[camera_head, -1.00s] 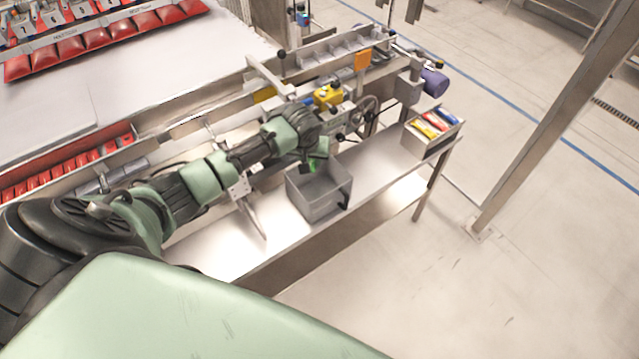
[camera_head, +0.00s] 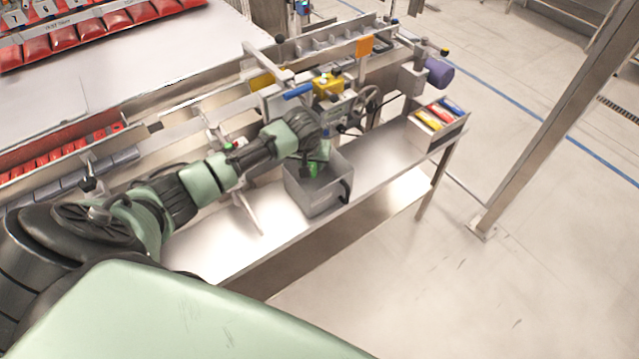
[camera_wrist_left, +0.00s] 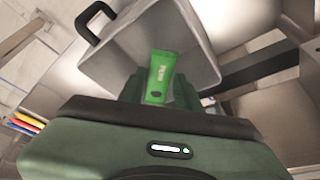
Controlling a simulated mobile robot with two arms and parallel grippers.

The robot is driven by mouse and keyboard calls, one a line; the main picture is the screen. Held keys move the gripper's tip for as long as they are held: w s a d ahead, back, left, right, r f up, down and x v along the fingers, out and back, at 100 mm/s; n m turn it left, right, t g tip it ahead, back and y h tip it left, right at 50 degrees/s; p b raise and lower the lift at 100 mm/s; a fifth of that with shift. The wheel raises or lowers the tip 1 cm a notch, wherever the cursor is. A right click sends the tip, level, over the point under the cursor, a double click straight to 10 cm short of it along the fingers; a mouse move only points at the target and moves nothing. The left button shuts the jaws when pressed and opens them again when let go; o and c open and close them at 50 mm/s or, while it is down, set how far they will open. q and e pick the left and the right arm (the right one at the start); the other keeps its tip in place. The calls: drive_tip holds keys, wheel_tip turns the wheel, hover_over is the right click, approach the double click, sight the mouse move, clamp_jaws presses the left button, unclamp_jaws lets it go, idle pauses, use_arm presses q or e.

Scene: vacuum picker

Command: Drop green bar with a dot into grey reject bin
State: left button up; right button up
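The green bar (camera_wrist_left: 161,72) shows in the left wrist view with pale lettering and a dark dot near its lower end. My left gripper (camera_wrist_left: 158,92) is shut on it, one finger on each side. The bar points into the grey bin (camera_wrist_left: 198,30). In the head view, my left gripper (camera_head: 315,155) is over the grey bin (camera_head: 318,202), and the bar (camera_head: 313,169) shows bright green at the bin's opening. The bin stands on the steel bench and has a black handle. My right gripper is not in view.
A small box of coloured bars (camera_head: 437,124) stands on the bench (camera_head: 385,170) to the right. Behind the bin is machinery with a handwheel (camera_head: 366,101) and a yellow block (camera_head: 328,86). A steel post (camera_head: 550,120) stands at right.

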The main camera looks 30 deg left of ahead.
use_arm(q)
drive_tip(key=shift+o, duration=1.3)
drive_tip(key=v, duration=0.7)
drive_tip(key=shift+s+r+b, duration=0.15)
drive_tip(key=shift+r+b, duration=0.2)
